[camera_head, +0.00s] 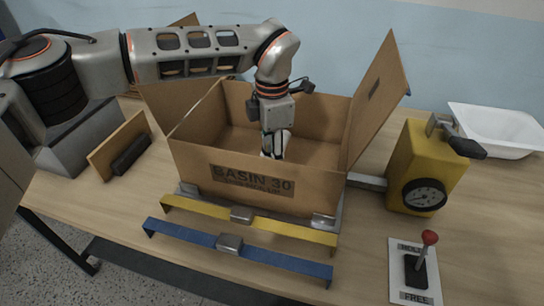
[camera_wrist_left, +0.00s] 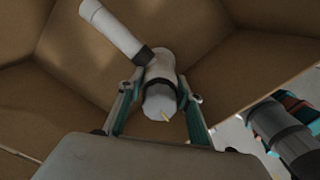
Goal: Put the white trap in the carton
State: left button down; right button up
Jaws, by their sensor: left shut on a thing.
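The open cardboard carton (camera_head: 255,202), marked "BASIN 30", stands on the table with its flaps spread. My left gripper (camera_head: 274,145) reaches down into the carton from above. It is shut on the white trap (camera_head: 281,141), which shows between its fingers inside the carton walls. In the left wrist view, the white trap (camera_wrist_left: 115,32) is a pipe with a dark collar, held between the fingers of my left gripper (camera_wrist_left: 160,105). Brown carton walls surround it there. I cannot tell whether the trap touches the carton floor. My right gripper is not in view.
A yellow bar (camera_head: 205,209) and a blue bar (camera_head: 190,237) lie in front of the carton. A yellow box with a gauge (camera_head: 419,165), a lever on a plate (camera_head: 416,272) and a white basin (camera_head: 495,128) are at the right.

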pick_arm(q)
jog(key=shift+f, duration=0.45)
jog(key=shift+f, duration=0.1)
jog(key=c, duration=1.4)
grip_release()
notch_tip(320, 180, up, 12)
jog(key=shift+r, duration=0.1)
